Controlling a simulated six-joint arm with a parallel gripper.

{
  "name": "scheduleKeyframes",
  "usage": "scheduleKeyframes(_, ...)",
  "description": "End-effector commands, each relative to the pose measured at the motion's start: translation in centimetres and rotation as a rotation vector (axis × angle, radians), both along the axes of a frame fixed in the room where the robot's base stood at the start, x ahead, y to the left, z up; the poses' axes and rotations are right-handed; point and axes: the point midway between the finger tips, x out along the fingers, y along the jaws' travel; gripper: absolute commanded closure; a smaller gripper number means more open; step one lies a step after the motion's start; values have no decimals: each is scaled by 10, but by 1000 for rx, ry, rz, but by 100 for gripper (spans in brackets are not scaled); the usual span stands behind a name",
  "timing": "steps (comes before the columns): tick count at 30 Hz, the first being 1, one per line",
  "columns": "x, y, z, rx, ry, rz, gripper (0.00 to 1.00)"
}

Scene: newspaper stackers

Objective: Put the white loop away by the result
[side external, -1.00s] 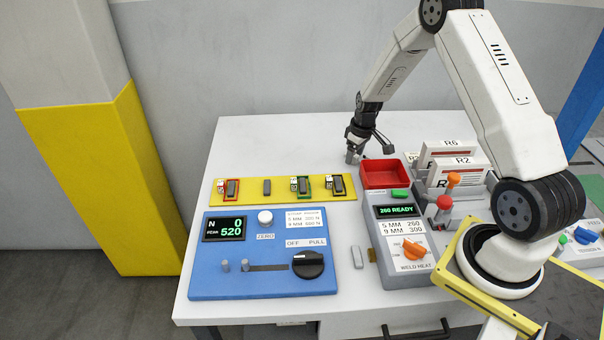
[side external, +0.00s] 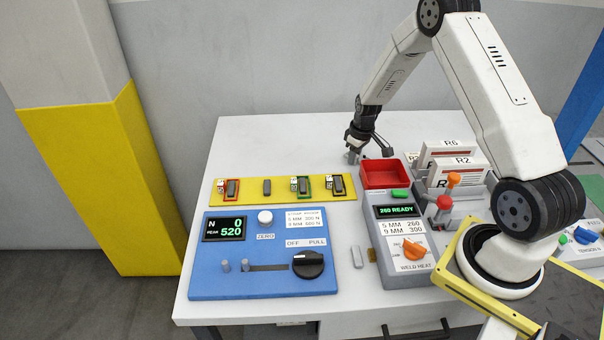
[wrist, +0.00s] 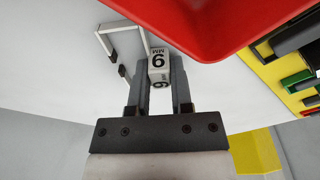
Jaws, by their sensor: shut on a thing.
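My gripper (side external: 354,154) is beyond the blue tester, at the left of the red bin (side external: 364,175). In the wrist view my gripper (wrist: 158,75) is shut on a white tag marked 9 MM. The white loop (wrist: 103,42) extends from this tag to the left, with dark pieces on it. The red bin (wrist: 200,15) is close to the fingertips in the wrist view. The blue tester (side external: 215,280) has a display (side external: 224,228) reading N 0 and peak 520.
A yellow rack (side external: 250,198) holds red, green and black loops with white tags, and a bare grey post. The grey welder (side external: 400,270) reads 260 READY. Card holders marked R6 and R2 (side external: 460,172) stand right of the bin. The table's far left is clear.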

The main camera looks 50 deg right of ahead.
Motion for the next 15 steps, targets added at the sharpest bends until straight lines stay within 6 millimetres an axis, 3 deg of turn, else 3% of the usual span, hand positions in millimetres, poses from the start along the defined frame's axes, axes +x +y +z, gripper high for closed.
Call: scheduleKeyframes(15,1,0,10,-1,-2,1,100)
